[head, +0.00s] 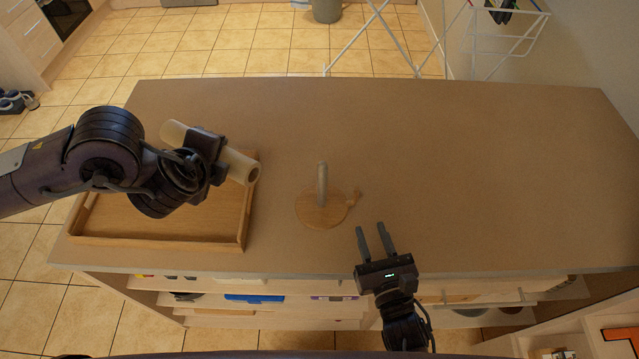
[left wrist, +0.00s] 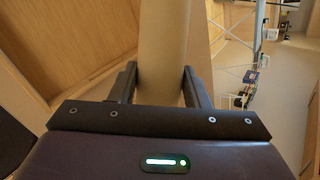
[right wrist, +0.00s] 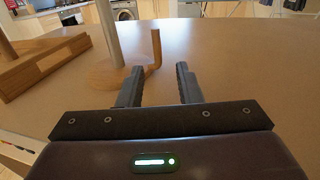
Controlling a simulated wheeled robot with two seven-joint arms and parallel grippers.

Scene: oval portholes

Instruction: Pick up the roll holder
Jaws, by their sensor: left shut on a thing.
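The roll holder (head: 322,207) stands upright on the counter, with a round wooden base, a pale upright post and a small wooden peg at the base's right edge. In the right wrist view its base and peg (right wrist: 155,52) show just beyond the fingers. My right gripper (head: 371,237) is open and empty, in front of the holder and to its right, apart from it. My left gripper (head: 212,160) is shut on a pale roll (head: 242,168), held above the wooden tray (head: 247,215); the roll also shows between its fingers in the left wrist view (left wrist: 161,60).
The wooden tray lies at the counter's left, under my left arm. The counter (head: 480,170) is clear to the right of the holder. Shelves with several items (head: 255,298) sit below the front edge. A white drying rack (head: 505,40) stands behind.

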